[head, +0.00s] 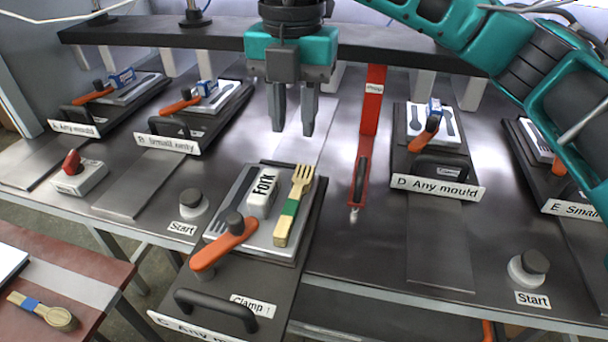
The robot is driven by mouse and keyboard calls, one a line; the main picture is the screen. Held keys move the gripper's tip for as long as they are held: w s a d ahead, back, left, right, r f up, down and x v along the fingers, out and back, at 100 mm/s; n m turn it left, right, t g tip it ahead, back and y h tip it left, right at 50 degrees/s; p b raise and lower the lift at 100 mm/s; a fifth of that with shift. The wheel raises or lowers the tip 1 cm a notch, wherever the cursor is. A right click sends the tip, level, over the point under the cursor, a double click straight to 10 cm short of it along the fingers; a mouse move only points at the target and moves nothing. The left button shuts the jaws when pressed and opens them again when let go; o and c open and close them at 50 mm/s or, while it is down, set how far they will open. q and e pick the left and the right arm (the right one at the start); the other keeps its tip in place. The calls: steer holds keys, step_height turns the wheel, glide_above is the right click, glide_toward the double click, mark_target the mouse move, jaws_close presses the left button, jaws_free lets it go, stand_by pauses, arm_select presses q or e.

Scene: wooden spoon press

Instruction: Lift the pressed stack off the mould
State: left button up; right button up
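The pressed stack (292,206) is a pale wooden fork shape with a green band around it. It lies on the right side of the grey mould plate (270,238) of station C, with its tines toward the back. A block labelled "Fork" (262,196) stands to its left, over a dark fork-shaped figure on the plate. An orange clamp lever (224,245) lies at the front left of the plate. My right gripper (293,132) points down behind and above the stack. Its fingers are apart with nothing between them. My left gripper is not in view.
Station C's drawer is pulled out toward me, with a black handle (215,310). A blue-banded wooden spoon (45,310) lies on the red table at left.

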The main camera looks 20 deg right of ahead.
glide_above(296, 191)
steer(key=f, duration=0.7)
steer(key=shift+w+d+f+b, duration=0.2)
steer(key=shift+w+b, duration=0.1)
steer(key=shift+w, duration=0.05)
steer(key=shift+s+a+f, duration=0.1)
steer(key=shift+s+f, duration=0.1)
steer(key=shift+f, duration=1.15)
steer(key=shift+s+a+f, duration=0.1)
steer(key=shift+s+f, duration=0.05)
steer(key=shift+f, duration=1.2)
steer(key=shift+c, duration=0.4)
jaws_close()
